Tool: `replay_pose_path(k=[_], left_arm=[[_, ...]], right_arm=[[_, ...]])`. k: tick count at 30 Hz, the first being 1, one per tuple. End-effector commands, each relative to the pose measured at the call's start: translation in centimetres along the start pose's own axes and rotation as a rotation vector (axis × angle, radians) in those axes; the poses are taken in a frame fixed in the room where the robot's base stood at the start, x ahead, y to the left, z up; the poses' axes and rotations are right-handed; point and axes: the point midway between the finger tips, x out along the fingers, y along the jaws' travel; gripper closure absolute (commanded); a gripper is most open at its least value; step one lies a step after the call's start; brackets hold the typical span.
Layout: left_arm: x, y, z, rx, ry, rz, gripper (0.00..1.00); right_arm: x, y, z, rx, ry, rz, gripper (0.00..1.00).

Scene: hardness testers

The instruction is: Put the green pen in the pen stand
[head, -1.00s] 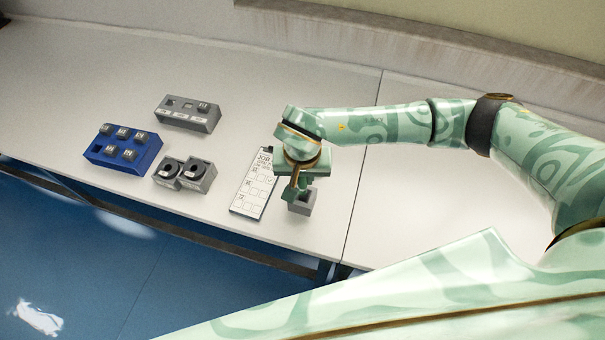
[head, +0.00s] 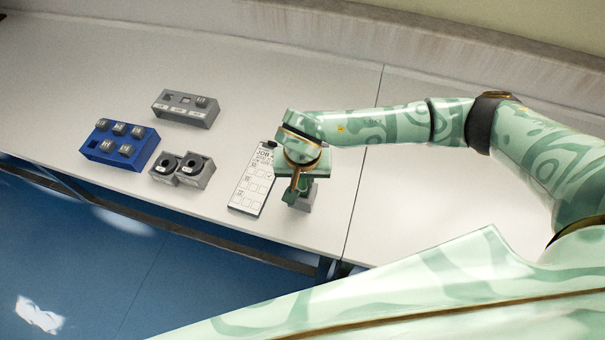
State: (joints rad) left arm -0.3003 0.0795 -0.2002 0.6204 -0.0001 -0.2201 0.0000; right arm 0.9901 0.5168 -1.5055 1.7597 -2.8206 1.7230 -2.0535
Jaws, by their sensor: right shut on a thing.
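The pen stand (head: 308,198), a small grey holder, stands on the bench to the right of the job card. My right gripper (head: 293,191) points down right over the stand and covers much of it, including its opening. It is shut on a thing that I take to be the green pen. The pen is hard to tell apart from my green gripper, so I cannot tell whether its tip is inside the stand. My left gripper is not in view.
The job card (head: 249,193) lies just left of the stand. Further left are a grey two-hole block (head: 203,182), a blue block (head: 146,157) with several small pieces, and a grey tray (head: 193,114). The bench behind them is clear.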

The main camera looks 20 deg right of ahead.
Motion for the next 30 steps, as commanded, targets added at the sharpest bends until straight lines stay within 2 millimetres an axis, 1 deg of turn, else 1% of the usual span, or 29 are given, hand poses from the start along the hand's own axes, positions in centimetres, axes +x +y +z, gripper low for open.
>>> replay_pose_path(k=[23,24,25,26,30], left_arm=[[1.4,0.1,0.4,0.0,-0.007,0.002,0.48],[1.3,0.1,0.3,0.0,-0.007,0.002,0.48],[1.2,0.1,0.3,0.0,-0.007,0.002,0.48],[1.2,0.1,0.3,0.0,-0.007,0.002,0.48],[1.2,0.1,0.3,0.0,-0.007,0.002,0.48]], right_arm=[[2.4,0.0,0.3,0.0,0.0,0.001,1.0],[2.3,0.0,0.3,0.0,0.0,0.0,0.7],[2.3,0.0,0.3,0.0,0.0,0.0,0.62],[2.3,0.0,0.3,0.0,0.0,0.0,0.56],[2.2,0.0,0.3,0.0,0.0,0.0,0.56]])
